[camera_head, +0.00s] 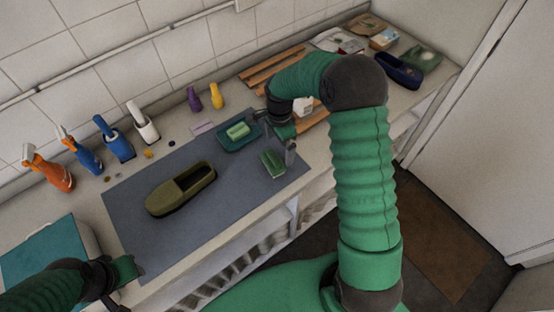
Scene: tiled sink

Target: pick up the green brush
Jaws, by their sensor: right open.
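A small green brush (272,164) with a paler edge lies on the right part of the grey mat (125,205). My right gripper (273,137) is open and empty, above and just behind the brush, with one finger close to the brush's right end. I cannot tell whether that finger touches it. My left gripper (121,275) is at the lower left by the counter's front edge, far from the brush. Its jaws are too unclear to read.
An olive shoe (181,190) lies mid-mat. A teal tray (226,145) holding a green block (238,131) sits behind the brush. Several bottles stand along the tiled wall. A wooden rack (272,70) and dark blue shoe (398,72) are farther right.

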